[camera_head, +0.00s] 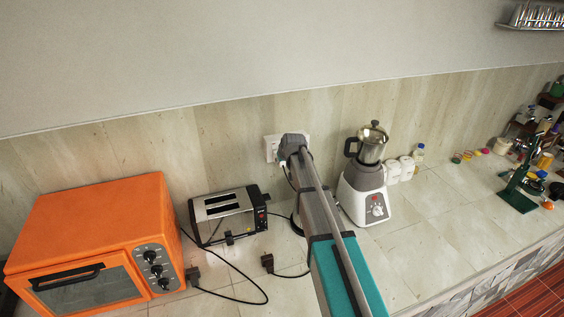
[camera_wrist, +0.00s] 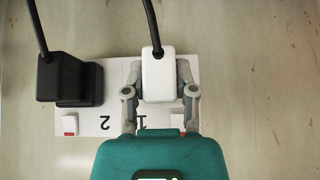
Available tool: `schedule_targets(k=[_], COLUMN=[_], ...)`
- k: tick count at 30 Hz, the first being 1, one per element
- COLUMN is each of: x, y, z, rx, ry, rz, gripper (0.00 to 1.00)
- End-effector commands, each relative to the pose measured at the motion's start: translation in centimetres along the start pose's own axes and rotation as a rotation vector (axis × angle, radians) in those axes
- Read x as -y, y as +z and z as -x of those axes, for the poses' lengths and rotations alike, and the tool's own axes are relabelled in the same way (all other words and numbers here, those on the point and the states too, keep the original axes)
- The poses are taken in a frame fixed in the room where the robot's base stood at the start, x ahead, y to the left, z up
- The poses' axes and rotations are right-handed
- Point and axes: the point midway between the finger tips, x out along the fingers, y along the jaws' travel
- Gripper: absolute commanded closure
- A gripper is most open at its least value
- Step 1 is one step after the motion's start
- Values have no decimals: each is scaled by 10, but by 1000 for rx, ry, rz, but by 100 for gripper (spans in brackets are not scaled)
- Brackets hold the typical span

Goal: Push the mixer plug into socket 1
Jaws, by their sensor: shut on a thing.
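The mixer (camera_head: 364,193), with a white base and steel jar, stands on the counter right of my arm. My gripper (camera_wrist: 160,80) is shut on a white plug (camera_wrist: 158,76) with a black cord, one finger on each side. The plug is over the part of the white socket plate (camera_wrist: 118,124) marked 1. I cannot tell how deep its pins are, as its body hides the socket holes. A black plug (camera_wrist: 70,80) is at the socket marked 2, beside it. In the head view, my gripper (camera_head: 293,148) covers part of the plate (camera_head: 271,150).
An orange oven (camera_head: 95,225) and a toaster (camera_head: 227,214) stand on the left. Two loose black plugs (camera_head: 193,275) (camera_head: 267,262) and their cords lie in front. White canisters (camera_head: 400,168) stand beside the mixer. The front right of the counter is clear.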

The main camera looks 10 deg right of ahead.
Motion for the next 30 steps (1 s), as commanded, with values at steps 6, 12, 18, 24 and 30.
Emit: schedule_targets(k=[6,12,18,24,30], x=[0,0,0,0,0], y=[-3,-3,-2,-2,4], z=[-2,-2,-2,-2,3], rx=[0,0,0,0,0], ry=[0,0,0,0,0], rz=[0,0,0,0,0], gripper=[62,25,24,24,24])
